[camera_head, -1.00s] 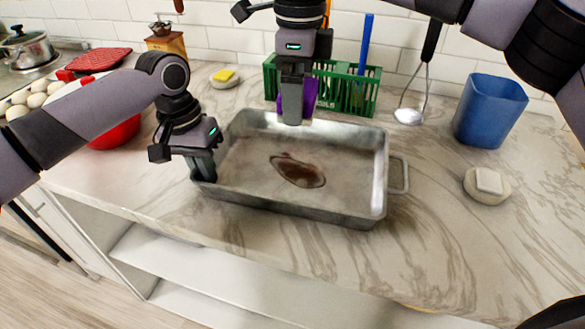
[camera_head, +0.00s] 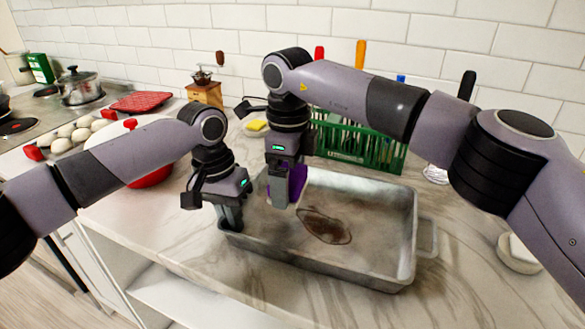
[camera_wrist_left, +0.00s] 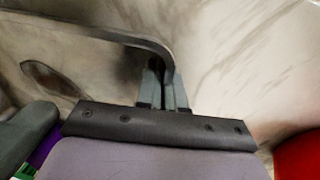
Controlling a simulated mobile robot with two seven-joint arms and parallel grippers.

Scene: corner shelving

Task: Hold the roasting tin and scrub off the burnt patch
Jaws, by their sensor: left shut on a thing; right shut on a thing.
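The grey metal roasting tin (camera_head: 385,206) stands on the marble counter, with a dark brown burnt patch (camera_head: 325,226) on its floor. My right gripper (camera_head: 288,190) is shut on a purple scrubber (camera_head: 299,186), partly hidden by the fingers. It holds it over the left part of the tin, left of the patch. I cannot tell whether the scrubber touches the tin floor.
A green basket (camera_head: 372,147) with utensils stands behind the tin. A yellow sponge (camera_head: 256,126) lies behind it to the left. A white soap dish (camera_head: 512,258) is at the right.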

